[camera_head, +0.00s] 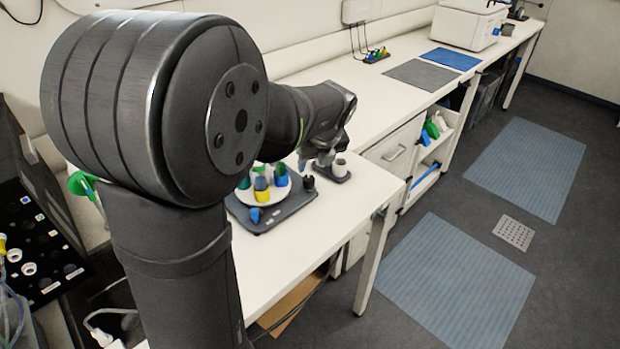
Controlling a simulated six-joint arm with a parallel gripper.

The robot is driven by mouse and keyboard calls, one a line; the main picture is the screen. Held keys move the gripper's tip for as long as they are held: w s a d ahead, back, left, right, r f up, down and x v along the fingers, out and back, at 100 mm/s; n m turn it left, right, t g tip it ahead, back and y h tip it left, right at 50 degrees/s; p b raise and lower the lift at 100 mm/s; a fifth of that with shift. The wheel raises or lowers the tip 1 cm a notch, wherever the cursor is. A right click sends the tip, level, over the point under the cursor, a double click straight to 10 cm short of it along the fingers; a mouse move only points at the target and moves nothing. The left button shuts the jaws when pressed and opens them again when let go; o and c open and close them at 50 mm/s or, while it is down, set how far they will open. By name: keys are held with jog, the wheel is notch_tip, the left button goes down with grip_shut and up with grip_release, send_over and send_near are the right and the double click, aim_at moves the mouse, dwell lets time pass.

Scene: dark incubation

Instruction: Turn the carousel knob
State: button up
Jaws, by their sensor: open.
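The carousel is a white round plate (284,196) on a dark grey base (285,213) on the white bench. Green, yellow and blue cups (262,186) stand on it. A small blue piece (255,215) shows at the front of the base, and a small black piece (308,183) at its right side. I cannot tell for sure which is the knob. My gripper (318,160) is open above the bench, behind and right of the carousel. It appears close to a white cup (340,168) on a small dark stand; I cannot tell whether they touch. My arm hides the carousel's left part.
The bench (345,208) is bare in front and right of the carousel. Farther back are a small rack of coloured pieces (376,55), grey (421,73) and blue mats (452,58), and a white box (468,25). An open shelf (432,150) stands under the bench.

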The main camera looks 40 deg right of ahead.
aim_at(310, 179)
jog(key=x, duration=0.9)
jog(key=shift+f, duration=0.1)
jog(key=c, duration=1)
